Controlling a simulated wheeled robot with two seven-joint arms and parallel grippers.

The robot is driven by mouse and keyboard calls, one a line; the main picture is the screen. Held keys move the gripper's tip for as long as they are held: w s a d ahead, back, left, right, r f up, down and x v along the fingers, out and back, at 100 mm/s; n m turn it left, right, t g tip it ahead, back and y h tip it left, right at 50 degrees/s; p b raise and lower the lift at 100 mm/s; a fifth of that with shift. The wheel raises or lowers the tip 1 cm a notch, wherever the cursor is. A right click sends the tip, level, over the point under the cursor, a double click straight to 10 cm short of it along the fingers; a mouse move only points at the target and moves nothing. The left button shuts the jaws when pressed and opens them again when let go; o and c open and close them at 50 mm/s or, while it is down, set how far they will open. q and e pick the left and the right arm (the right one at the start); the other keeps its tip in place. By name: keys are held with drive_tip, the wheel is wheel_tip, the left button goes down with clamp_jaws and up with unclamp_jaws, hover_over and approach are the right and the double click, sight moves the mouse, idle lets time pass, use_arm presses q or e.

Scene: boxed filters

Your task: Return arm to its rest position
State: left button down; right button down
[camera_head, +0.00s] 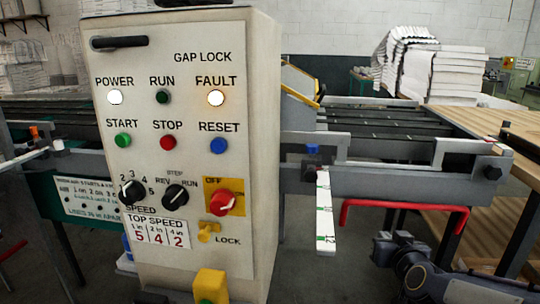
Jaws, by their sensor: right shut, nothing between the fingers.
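My right gripper (388,246) is at the lower right, dark grey, with its arm coming in from the right edge. It is shut and empty, small in the picture, and apart from the control cabinet (262,170). It is below and to the right of a white ruled bar (325,212) on the machine. My left gripper is not in view.
The cabinet carries lit POWER (115,97) and FAULT (216,98) lamps, buttons and knobs. A red bent rail (405,204) is above my right gripper. A wooden table (480,122) is at right. A tall white stack (455,75) stands behind. Some floor shows between cabinet and gripper.

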drive_tip(key=s+a+f+g+y, duration=0.2)
drive_tip(key=s+a+f+g, duration=0.15)
drive_tip(key=s, duration=0.65)
drive_tip(key=s+a+f+g+y, duration=0.2)
drive_tip(key=s+a, duration=0.2)
drive_tip(key=s, duration=0.6)
drive_tip(key=s+a+f+g+y, duration=0.2)
drive_tip(key=s+a+g, duration=0.1)
drive_tip(key=s, duration=0.7)
wheel_tip(320, 180, up, 21)
drive_tip(key=p, duration=2.1)
drive_tip(key=shift+w+a+n, duration=0.2)
drive_tip(key=shift+w+n, duration=0.15)
drive_tip(key=shift+n, duration=0.05)
drive_tip(key=shift+w, duration=0.1)
